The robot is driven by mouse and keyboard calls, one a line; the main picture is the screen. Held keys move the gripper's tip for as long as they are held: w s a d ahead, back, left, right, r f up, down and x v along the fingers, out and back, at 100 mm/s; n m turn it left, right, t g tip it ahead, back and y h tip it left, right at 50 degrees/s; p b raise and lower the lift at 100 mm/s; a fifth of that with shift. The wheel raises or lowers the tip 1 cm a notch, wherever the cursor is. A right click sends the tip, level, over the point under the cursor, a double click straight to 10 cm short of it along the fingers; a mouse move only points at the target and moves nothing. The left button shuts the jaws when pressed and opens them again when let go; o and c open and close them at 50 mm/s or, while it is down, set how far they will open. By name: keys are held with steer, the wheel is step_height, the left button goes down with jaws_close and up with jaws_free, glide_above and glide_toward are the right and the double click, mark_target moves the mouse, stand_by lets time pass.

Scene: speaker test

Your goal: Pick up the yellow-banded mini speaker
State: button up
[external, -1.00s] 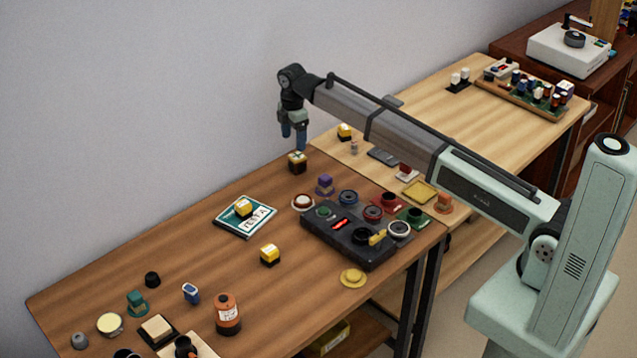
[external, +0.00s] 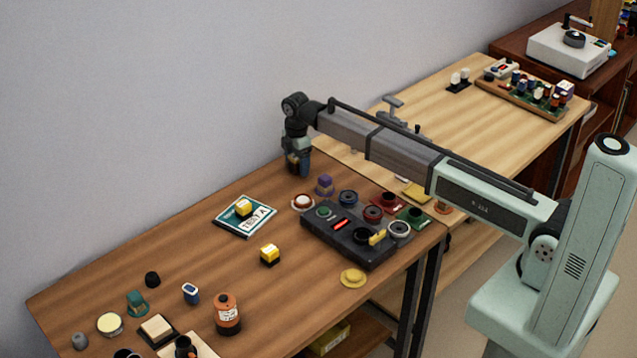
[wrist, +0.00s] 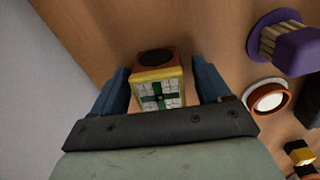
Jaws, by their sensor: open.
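The yellow-banded mini speaker (wrist: 160,78) is a small box with a brown face and dark round cone, a yellow band, and a white side with a green cross. In the wrist view it stands between the two blue fingers of my gripper (wrist: 161,88), which are open, with narrow gaps on either side. In the external view my gripper (external: 297,170) is down at the back right of the brown table, and its fingers largely hide the speaker.
A purple-topped piece (external: 324,185), a white-and-red round button (external: 303,202) and a dark control panel (external: 340,250) stand nearby. Yellow-and-black blocks sit on a TEST A card (external: 262,222) and on the open table (external: 270,255). The wall is close behind.

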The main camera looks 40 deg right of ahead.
steer(key=shift+f, duration=0.1)
steer(key=shift+c, duration=0.3)
steer(key=c, duration=1)
steer(key=shift+c, duration=0.2)
